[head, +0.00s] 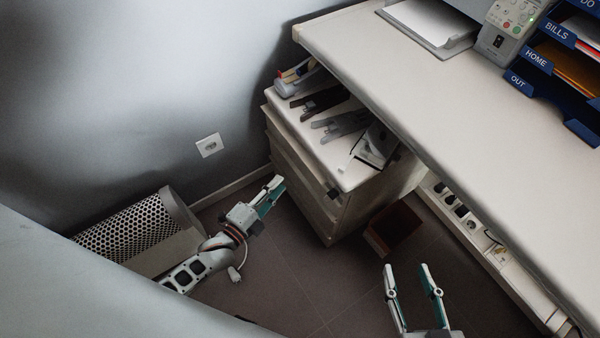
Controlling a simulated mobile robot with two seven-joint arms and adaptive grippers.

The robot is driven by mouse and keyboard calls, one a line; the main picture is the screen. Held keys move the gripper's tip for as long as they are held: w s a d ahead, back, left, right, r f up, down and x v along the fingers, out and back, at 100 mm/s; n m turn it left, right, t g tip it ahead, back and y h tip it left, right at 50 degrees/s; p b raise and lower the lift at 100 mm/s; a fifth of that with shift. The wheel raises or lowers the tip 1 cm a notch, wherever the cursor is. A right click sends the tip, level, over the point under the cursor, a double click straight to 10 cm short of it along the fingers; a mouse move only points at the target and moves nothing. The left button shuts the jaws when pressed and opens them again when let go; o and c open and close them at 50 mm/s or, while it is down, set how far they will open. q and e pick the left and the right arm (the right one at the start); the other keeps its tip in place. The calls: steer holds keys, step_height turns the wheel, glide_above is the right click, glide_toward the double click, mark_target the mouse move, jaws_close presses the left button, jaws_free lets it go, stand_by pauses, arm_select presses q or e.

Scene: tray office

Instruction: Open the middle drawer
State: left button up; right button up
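The light-coloured drawer cabinet (345,168) stands at the left end of the desk. Its stacked drawer fronts face the lower left and are seen steeply from above. The middle drawer (303,181) looks closed; its handle is not clear. My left gripper (274,189) is in front of the drawer fronts, to their left, apparently apart from them. Its fingers are seen nearly edge-on, so I cannot tell how far apart they are. My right gripper (407,268) is open and empty, pointing up in the picture, in front of the desk and right of the cabinet.
Staplers and other office tools (340,122) lie on the cabinet top. A white desk (450,110) with paper trays (549,62) runs to the right. A brown open box (394,229) and a power strip (461,210) are below it.

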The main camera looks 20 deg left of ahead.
arm_select(q)
step_height(320, 180, down, 6)
steer(key=m+b, duration=0.2)
steer(key=w+d+t+b, duration=0.1)
steer(key=w+d, duration=0.1)
steer(key=w, duration=0.6)
steer(key=shift+w+r+b, duration=0.15)
steer(key=shift+w+b, duration=0.05)
steer(key=shift+b, duration=0.2)
arm_select(e)
steer(key=shift+s+a+f+m, duration=0.35)
steer(key=shift+s+f, duration=0.2)
steer(key=shift+f, duration=0.1)
steer(key=shift+s+a+f+m, duration=0.35)
steer(key=shift+s+f, duration=0.15)
steer(key=shift+f, duration=0.15)
arm_select(q)
jaws_close()
